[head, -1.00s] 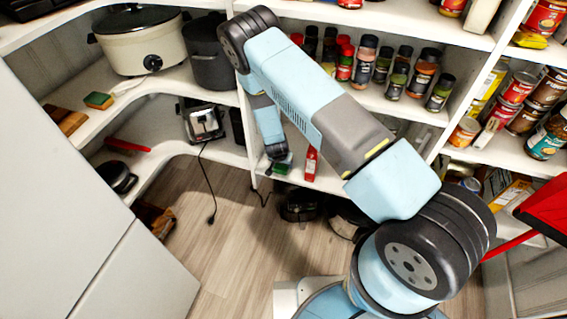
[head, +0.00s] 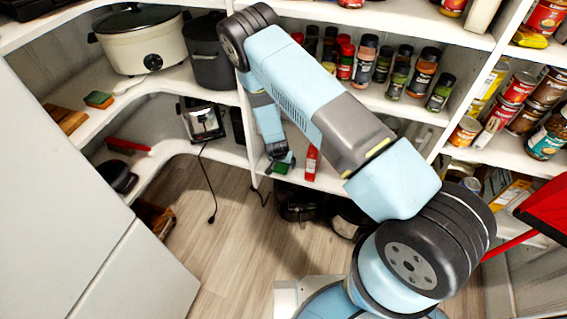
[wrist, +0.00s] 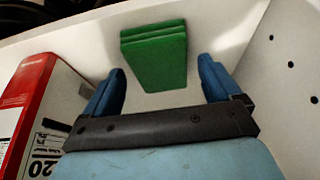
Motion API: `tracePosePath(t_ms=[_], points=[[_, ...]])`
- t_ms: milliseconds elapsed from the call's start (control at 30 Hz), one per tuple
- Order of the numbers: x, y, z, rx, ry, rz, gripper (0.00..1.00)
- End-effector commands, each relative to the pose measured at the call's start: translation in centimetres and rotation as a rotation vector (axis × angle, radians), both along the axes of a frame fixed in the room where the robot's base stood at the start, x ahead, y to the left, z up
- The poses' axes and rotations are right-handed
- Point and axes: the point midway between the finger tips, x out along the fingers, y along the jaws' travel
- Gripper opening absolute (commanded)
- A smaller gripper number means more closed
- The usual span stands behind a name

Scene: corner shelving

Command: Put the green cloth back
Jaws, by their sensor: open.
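The green cloth (wrist: 155,58) is a folded stack lying on a white shelf in the wrist view. It also shows as a small green patch (head: 285,167) just by my gripper's end in the head view. My gripper (wrist: 162,76) is open, with one blue finger on each side of the cloth's near end. Most of the cloth lies beyond the fingertips, and I see no finger closed on it. In the head view my gripper (head: 279,158) reaches into the low shelf, and its fingers are hard to make out.
A red and white box (wrist: 38,105) stands close to the left of my gripper in the wrist view. A perforated white panel (wrist: 290,75) is at the right. Spice jars (head: 393,78) fill the shelf above.

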Motion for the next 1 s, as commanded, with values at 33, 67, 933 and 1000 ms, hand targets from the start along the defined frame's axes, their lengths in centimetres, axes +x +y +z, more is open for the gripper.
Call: tracePosePath(t_ms=[33,67,933,1000], points=[[-0.2,0.1,0.6,0.001,-0.001,0.000,0.91],[-0.3,0.2,1.0,0.001,-0.001,0.000,0.91],[-4.0,1.2,10.5,0.000,0.000,-0.001,0.91],[-4.0,1.2,10.5,0.000,0.000,-0.001,0.91]])
